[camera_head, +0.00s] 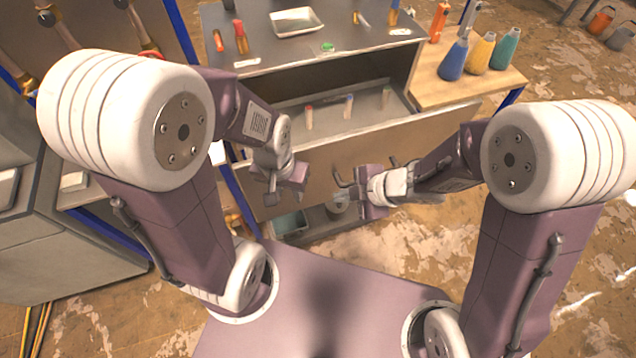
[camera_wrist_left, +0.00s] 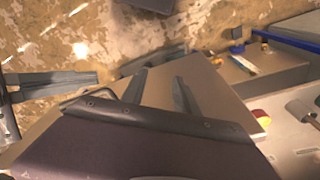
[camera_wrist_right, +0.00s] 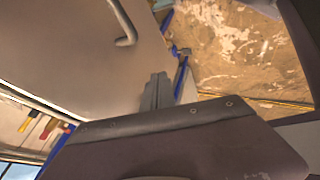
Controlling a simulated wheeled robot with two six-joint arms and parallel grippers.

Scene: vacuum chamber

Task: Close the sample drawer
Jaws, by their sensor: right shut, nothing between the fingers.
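The sample drawer (camera_head: 405,140) is pulled out from the grey cabinet, with its interior exposed. Several coloured-capped vials (camera_head: 348,106) stand inside it. Its front panel also shows in the right wrist view (camera_wrist_right: 75,55), with a bent bar handle (camera_wrist_right: 126,38). My left gripper (camera_head: 270,188) is in front of the left part of the drawer front; its two fingers are apart and empty in the left wrist view (camera_wrist_left: 160,88). My right gripper (camera_head: 350,186) is in front of the drawer's middle, close to the handle. Its fingers are together and empty in the right wrist view (camera_wrist_right: 158,90). Contact with the panel cannot be told.
The cabinet top (camera_head: 290,55) holds a metal tray (camera_head: 296,22) and small bottles. A wooden side table (camera_head: 490,75) with coloured flasks (camera_head: 480,52) stands right of the drawer. A low shelf with a green bin (camera_head: 290,223) lies below. A grey cabinet (camera_head: 60,250) is at left.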

